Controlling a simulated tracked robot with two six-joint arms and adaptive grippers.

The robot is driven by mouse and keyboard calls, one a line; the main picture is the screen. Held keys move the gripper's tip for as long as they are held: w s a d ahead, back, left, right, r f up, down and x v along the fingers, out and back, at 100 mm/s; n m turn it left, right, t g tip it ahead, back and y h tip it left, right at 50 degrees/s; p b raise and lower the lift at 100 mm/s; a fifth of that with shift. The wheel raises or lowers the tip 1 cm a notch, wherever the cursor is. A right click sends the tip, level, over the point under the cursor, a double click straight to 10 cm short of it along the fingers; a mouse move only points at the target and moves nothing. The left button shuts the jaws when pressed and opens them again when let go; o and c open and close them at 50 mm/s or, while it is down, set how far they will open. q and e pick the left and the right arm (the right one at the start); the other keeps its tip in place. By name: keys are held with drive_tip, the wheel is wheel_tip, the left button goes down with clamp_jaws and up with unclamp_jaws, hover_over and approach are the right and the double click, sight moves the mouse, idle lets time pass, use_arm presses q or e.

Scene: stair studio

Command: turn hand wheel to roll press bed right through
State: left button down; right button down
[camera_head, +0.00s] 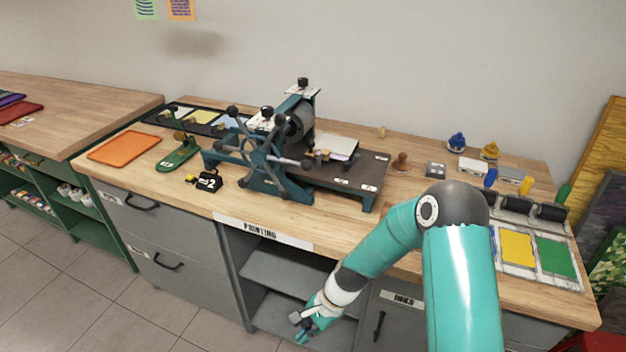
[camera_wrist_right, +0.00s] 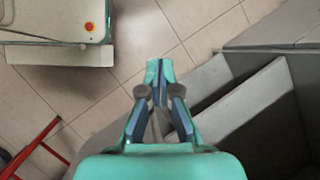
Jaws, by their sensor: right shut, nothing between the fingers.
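The etching press (camera_head: 285,150) stands on the wooden bench, with a teal frame and a dark roller. Its hand wheel (camera_head: 250,145) has several spokes with dark knobs and faces the front. The flat press bed (camera_head: 350,170) sticks out to the right of the roller, with a pale sheet (camera_head: 338,147) near the roller. My right gripper (camera_head: 304,327) is shut and empty, low in front of the bench by the open shelves, well apart from the wheel. In the right wrist view the fingers (camera_wrist_right: 158,95) point at the floor. My left gripper is not in view.
A green lever tool (camera_head: 180,157) and an orange mat (camera_head: 124,148) lie left of the press. Ink rollers (camera_head: 515,205) and yellow and green ink slabs (camera_head: 517,246) sit at the right. Open shelves (camera_head: 290,270) and drawers are below the bench top (camera_head: 330,225).

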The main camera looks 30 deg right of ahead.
drive_tip(key=w+d+r+m+t+y, duration=0.1)
drive_tip(key=w+d+r+m+t, duration=0.2)
drive_tip(key=r, duration=0.4)
drive_tip(key=w+d+r+m+y, duration=0.1)
drive_tip(key=w+d+r+m, duration=0.2)
drive_tip(key=w+r, duration=0.25)
drive_tip(key=w+d+r+m+t+y, duration=0.2)
drive_tip(key=w+r+m, duration=0.1)
drive_tip(key=r, duration=0.4)
drive_tip(key=d+r+m+t+h+b, duration=0.2)
drive_tip(key=d+r+t, duration=0.2)
drive_tip(key=d+r, duration=0.75)
drive_tip(key=w+a+f+p, duration=0.1)
drive_tip(key=w+a+p, duration=0.2)
drive_tip(key=w+a, duration=0.2)
drive_tip(key=w, duration=0.3)
drive_tip(key=shift+f+h, duration=0.25)
drive_tip(key=shift+h, duration=0.05)
drive_tip(key=shift+s, duration=0.1)
